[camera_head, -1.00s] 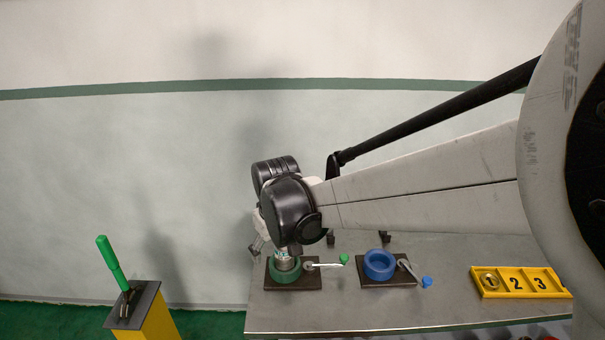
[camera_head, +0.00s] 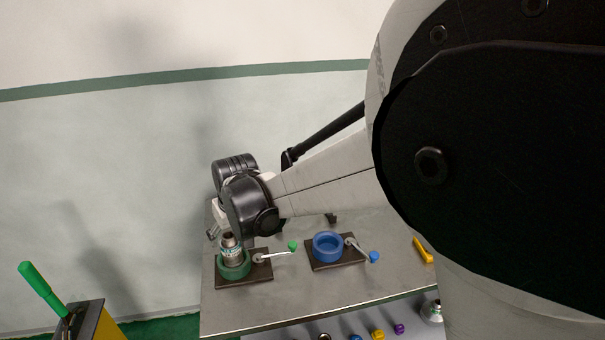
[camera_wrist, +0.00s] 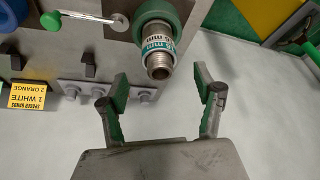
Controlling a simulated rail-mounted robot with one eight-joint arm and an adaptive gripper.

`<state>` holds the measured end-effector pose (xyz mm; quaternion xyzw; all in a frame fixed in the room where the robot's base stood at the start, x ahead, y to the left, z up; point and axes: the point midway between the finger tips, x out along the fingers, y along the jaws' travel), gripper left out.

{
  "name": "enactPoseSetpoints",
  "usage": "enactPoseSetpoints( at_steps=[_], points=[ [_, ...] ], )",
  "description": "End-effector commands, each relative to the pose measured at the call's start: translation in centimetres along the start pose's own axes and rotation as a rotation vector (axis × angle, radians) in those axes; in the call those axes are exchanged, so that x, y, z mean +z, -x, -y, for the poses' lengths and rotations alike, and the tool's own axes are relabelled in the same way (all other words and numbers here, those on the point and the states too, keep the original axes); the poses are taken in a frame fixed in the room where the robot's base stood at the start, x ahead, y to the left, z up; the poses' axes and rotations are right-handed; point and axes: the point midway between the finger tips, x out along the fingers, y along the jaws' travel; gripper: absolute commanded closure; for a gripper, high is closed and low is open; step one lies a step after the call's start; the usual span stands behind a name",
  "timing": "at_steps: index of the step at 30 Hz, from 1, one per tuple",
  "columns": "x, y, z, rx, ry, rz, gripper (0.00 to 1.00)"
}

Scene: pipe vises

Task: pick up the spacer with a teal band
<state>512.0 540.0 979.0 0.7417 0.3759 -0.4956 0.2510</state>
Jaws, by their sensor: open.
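A metal threaded cylinder with a teal and white band marked in mm (camera_wrist: 158,48) stands in the green ring vise (camera_wrist: 168,8); in the head view the cylinder (camera_head: 231,248) rises upright from the green ring (camera_head: 233,266). I cannot tell whether it is the spacer itself or a pipe carrying it. My gripper (camera_wrist: 162,88) is open and empty in the wrist view. Its two green-padded fingers stand apart, below the cylinder's end in the picture and not touching it.
A blue ring vise (camera_head: 328,246) with a blue-knobbed handle stands to the right. A yellow tray (camera_head: 423,251) is partly hidden by my arm. Several small coloured parts and a metal piece (camera_head: 432,312) sit below the table. A green lever (camera_head: 42,285) stands at left. A yellow sign (camera_wrist: 27,96) reads "spacer bands".

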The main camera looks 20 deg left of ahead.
Motion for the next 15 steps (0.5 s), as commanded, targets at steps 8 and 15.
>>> enactPoseSetpoints(
  at_steps=[8,15],
  points=[
    [-0.1,-2.0,-0.1,0.001,-0.001,0.0,0.35],
    [-0.1,-5.2,-0.1,0.001,-0.001,0.0,0.35]
  ],
)
